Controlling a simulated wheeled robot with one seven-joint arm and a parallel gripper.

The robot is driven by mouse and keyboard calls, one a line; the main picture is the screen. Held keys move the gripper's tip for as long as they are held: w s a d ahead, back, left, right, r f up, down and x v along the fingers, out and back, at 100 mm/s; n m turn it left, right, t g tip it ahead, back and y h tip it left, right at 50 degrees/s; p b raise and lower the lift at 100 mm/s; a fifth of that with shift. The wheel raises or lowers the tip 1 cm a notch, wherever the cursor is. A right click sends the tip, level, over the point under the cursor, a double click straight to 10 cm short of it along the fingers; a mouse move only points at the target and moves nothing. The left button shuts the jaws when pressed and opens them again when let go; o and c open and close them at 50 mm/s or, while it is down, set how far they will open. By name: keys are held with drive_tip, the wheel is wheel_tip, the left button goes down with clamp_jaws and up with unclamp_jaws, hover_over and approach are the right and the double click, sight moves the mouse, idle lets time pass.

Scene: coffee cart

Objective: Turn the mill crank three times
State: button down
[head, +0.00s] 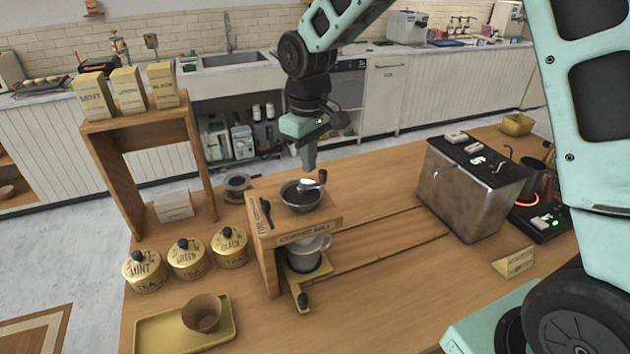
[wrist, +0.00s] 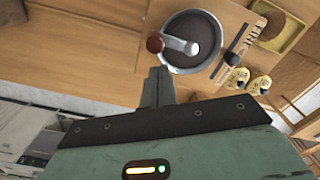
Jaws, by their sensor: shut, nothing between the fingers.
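The coffee mill (head: 308,233) is a wooden stand with a dark round hopper (head: 301,196) on top. Its crank (head: 310,186) is a metal arm with a red-brown knob (head: 322,175) at the right rear of the hopper. In the wrist view the crank (wrist: 178,44) reaches left over the hopper to the knob (wrist: 155,43). My gripper (head: 309,168) points down just behind and above the knob, apart from it as far as I can tell. Its fingers (wrist: 157,85) are together and empty. A metal cup (head: 308,254) stands under the mill.
Tea tins (head: 187,257) and a wooden shelf (head: 140,125) with tea boxes stand left of the mill. A yellow tray (head: 190,326) with a brown cup (head: 202,313) lies at front left. A metal machine (head: 472,185) stands right. The tabletop between is mostly clear.

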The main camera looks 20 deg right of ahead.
drive_tip(key=shift+f+b, duration=0.6)
drive_tip(key=shift+f, duration=0.5)
drive_tip(key=shift+r, duration=0.2)
drive_tip(key=shift+r+p, duration=0.8)
drive_tip(key=shift+p, duration=0.05)
drive_tip(key=shift+s+d, duration=0.15)
drive_tip(key=shift+s, duration=0.05)
drive_tip(key=s, duration=0.5)
drive_tip(key=shift+d, duration=0.4)
drive_tip(key=shift+s+a, duration=0.65)
drive_tip(key=shift+a, duration=0.3)
drive_tip(key=shift+s+a, duration=0.65)
drive_tip(key=shift+a, duration=0.3)
